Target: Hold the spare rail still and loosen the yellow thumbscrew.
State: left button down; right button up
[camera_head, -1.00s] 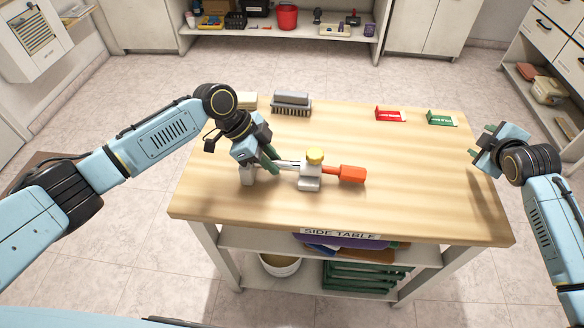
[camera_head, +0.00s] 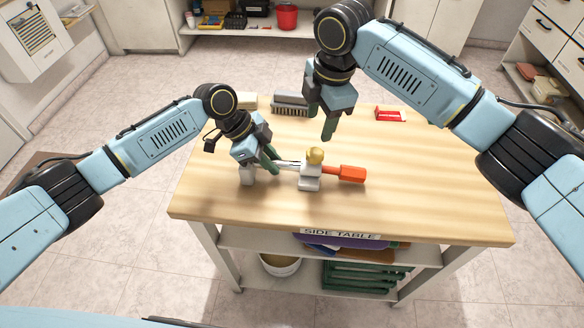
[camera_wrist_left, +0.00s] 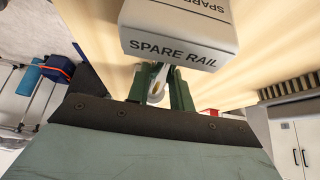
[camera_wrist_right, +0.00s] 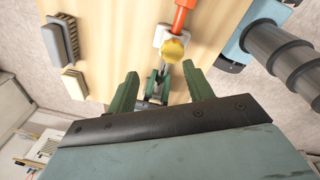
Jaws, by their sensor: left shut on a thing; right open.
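The spare rail (camera_head: 287,164) is a metal bar lying across the table, with a white block labelled SPARE RAIL (camera_wrist_left: 180,45) at one end. My left gripper (camera_head: 270,160) is shut on the rail beside that block. A white bracket (camera_head: 310,178) sits on the rail, with the yellow thumbscrew (camera_head: 315,155) upright on top. A orange-red handle (camera_head: 352,173) extends to the right of the bracket. My right gripper (camera_head: 327,128) is open and empty, above and slightly behind the thumbscrew. In the right wrist view, the thumbscrew (camera_wrist_right: 173,49) shows beyond the parted fingers.
A brush (camera_head: 290,103) and a pale block (camera_head: 247,100) lie at the table's back edge. A red sign (camera_head: 390,114) stands at the back right; my right arm covers the area right of it. The table's front right (camera_head: 440,210) is clear.

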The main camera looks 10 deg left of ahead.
aim_at(315, 153)
jog(key=shift+s+a+r+n+g+h, duration=0.2)
jog(key=shift+s+r+n+g+h, duration=0.1)
jog(key=shift+s+r+n+h, duration=0.35)
jog(key=shift+s+f, duration=0.1)
jog(key=shift+f, duration=4.35)
jog(key=c, duration=1)
jog(key=shift+o, duration=0.2)
jog(key=n, duration=1.9)
jog(key=o, duration=1)
jog(key=shift+c, duration=0.2)
